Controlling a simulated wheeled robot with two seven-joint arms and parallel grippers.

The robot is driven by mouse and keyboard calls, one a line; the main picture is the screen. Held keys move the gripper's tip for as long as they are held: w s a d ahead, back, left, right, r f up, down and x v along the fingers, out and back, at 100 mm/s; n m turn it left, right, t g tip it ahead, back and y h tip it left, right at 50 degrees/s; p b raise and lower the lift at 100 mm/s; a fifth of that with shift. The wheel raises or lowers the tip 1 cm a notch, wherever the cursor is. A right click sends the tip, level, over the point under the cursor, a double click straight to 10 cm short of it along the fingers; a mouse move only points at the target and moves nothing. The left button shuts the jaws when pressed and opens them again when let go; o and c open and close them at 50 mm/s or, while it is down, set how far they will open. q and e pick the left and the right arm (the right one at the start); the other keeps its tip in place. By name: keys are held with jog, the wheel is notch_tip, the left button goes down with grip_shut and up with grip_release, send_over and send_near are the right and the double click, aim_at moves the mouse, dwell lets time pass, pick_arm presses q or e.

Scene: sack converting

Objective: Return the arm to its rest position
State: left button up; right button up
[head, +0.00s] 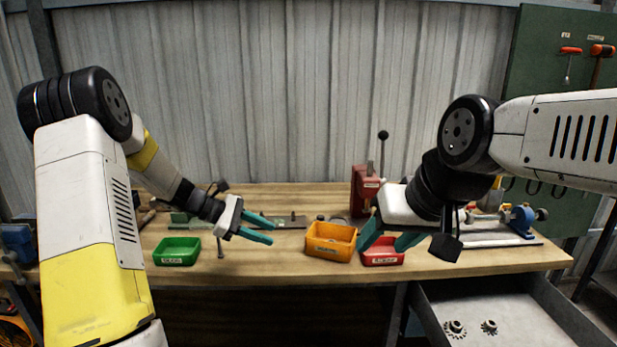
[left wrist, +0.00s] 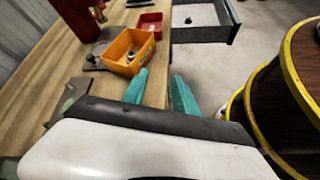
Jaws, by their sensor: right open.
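My left gripper (head: 258,229) has teal fingers spread apart, with nothing between them. It hangs above the workbench (head: 300,275), between the green bin and the orange bin. In the left wrist view its open fingers (left wrist: 160,88) point toward the orange bin (left wrist: 128,52) and the bench's front edge. My right gripper (head: 388,240) is open, its teal fingers pointing down in front of the red bin (head: 383,258). The right fingers hide part of the red bin. I see nothing held in either gripper.
A green bin (head: 177,251) and an orange bin (head: 330,240) stand along the bench front. A red press (head: 365,190) stands behind. An open drawer (head: 497,312) with gears juts out at right. A yellow-edged round-tiered unit (left wrist: 285,90) stands at right in the left wrist view.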

pick_arm(q)
jog(key=s+a+r+m+t+y, duration=0.2)
jog(key=s+r+m+y, duration=0.2)
jog(key=s, duration=0.9)
jog(key=s+a+r+m+t+y, duration=0.2)
jog(key=s+r+m+y, duration=0.3)
jog(key=s+r+m, duration=0.6)
jog(key=s+a+m, duration=0.1)
jog(key=s, duration=0.2)
jog(key=shift+r, duration=0.15)
